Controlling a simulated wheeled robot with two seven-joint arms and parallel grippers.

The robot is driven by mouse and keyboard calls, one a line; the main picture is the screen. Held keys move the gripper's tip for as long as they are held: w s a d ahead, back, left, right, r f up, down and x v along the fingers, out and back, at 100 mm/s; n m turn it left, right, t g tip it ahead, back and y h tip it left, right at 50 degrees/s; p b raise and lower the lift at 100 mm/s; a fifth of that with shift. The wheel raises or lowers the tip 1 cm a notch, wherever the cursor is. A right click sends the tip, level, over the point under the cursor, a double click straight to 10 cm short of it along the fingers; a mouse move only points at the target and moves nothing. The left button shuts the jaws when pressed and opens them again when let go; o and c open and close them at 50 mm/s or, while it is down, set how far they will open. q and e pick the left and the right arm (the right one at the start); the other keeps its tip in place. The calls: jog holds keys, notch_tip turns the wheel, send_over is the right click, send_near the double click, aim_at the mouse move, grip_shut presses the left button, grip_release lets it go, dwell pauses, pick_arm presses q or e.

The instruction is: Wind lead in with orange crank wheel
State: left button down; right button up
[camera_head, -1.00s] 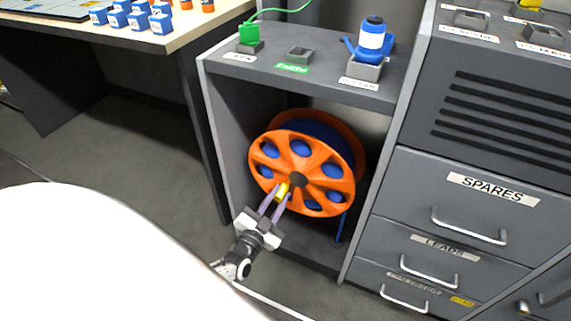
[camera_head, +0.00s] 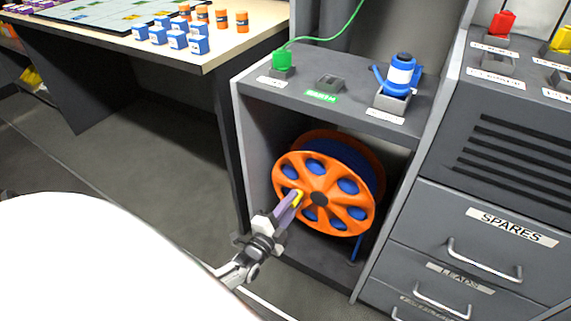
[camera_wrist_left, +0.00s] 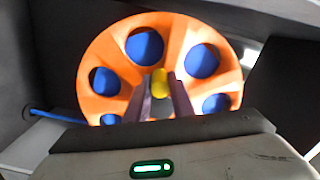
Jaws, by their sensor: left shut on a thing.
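The orange crank wheel (camera_head: 341,212) is the front face of a cable reel inside the open cabinet bay, with round holes showing blue lead (camera_head: 346,155) wound behind it. A yellow crank handle (camera_head: 299,197) stands out from the wheel left of its dark hub. My left gripper (camera_head: 293,205) is shut on this handle; in the left wrist view the purple fingers (camera_wrist_left: 161,92) flank the yellow handle (camera_wrist_left: 160,82), with the orange wheel (camera_wrist_left: 215,34) behind. A blue lead end (camera_head: 357,247) hangs below the reel at the right. My right gripper is not in view.
The grey cabinet (camera_head: 245,130) closes around the reel with side walls and a top shelf. On it sit a green plug (camera_head: 282,59) and a blue-white plug (camera_head: 402,72). Drawers (camera_head: 480,235) stand to the right, a table (camera_head: 215,58) to the left.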

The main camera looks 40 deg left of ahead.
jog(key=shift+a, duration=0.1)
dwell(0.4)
pick_arm(q)
jog(key=c, duration=1.5)
grip_release()
jog(key=shift+r, duration=0.1)
jog(key=shift+c, duration=0.2)
jog(key=shift+s, duration=0.35)
jog(key=s+d+p, duration=0.1)
jog(key=s+p, duration=0.2)
jog(key=s, duration=0.6)
jog(key=shift+s+d, duration=0.3)
jog(key=shift+d, duration=0.05)
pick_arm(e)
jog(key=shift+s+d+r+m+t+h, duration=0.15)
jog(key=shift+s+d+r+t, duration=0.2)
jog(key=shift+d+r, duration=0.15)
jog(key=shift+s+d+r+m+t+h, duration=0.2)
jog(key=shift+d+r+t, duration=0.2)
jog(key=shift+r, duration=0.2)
